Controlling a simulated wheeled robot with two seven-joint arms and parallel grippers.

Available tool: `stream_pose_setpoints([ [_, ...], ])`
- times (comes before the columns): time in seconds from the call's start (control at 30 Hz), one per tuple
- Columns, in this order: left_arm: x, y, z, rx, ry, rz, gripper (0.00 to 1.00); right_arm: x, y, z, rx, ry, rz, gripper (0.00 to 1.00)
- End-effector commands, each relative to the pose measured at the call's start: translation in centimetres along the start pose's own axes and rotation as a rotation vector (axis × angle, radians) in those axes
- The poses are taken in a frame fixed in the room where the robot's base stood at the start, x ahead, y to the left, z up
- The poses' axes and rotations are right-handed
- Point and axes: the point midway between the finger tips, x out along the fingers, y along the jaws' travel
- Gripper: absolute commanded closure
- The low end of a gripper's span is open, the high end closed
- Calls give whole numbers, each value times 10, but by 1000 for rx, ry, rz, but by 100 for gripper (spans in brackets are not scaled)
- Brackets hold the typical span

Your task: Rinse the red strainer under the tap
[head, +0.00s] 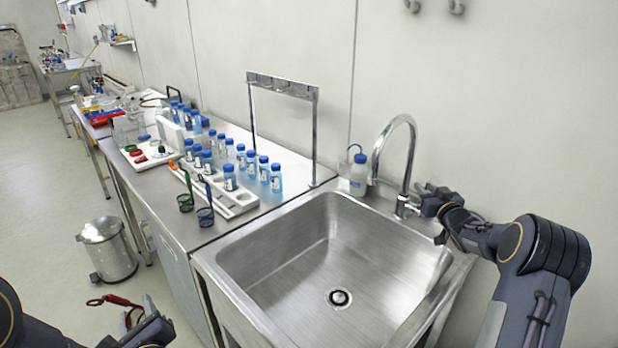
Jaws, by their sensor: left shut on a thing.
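The red strainer (122,301) is at the lower left, held in my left gripper (143,318) over the floor, left of the counter. Its loop sticks out to the left; part of it is hidden by the gripper. The steel sink (290,262) is empty, with a drain in its floor. The curved tap (411,150) stands at its back edge; I see no water running. My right gripper (428,196) is at the tap's base, by the lever. I cannot tell if its fingers touch the lever or how far they are open.
A green strainer (185,201) and a blue strainer (205,215) are on the counter left of the sink. A wash bottle (359,174) stands beside the tap. A metal bin (107,250) is on the floor.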

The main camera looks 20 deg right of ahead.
Motion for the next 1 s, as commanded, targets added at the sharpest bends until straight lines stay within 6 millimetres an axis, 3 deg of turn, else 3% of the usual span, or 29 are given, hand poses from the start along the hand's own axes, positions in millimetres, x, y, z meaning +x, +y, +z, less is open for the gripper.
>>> stream_pose_setpoints([
  [0.13, 0, 0, 0, 0, 0, 0, 82, 0, 0, 0, 0, 0, 0, 75],
  [0.33, 0, 0, 0, 0, 0, 0, 82, 0, 0, 0, 0, 0, 0, 100],
  [0.63, 0, 1, -2, 0, 0, 0, 82, 0, 0, 1, -2, 2, 0, 100],
  [1.0, 4, 19, -44, 0, -1, 0, 82, -6, -8, 4, -102, 70, -3, 100],
])
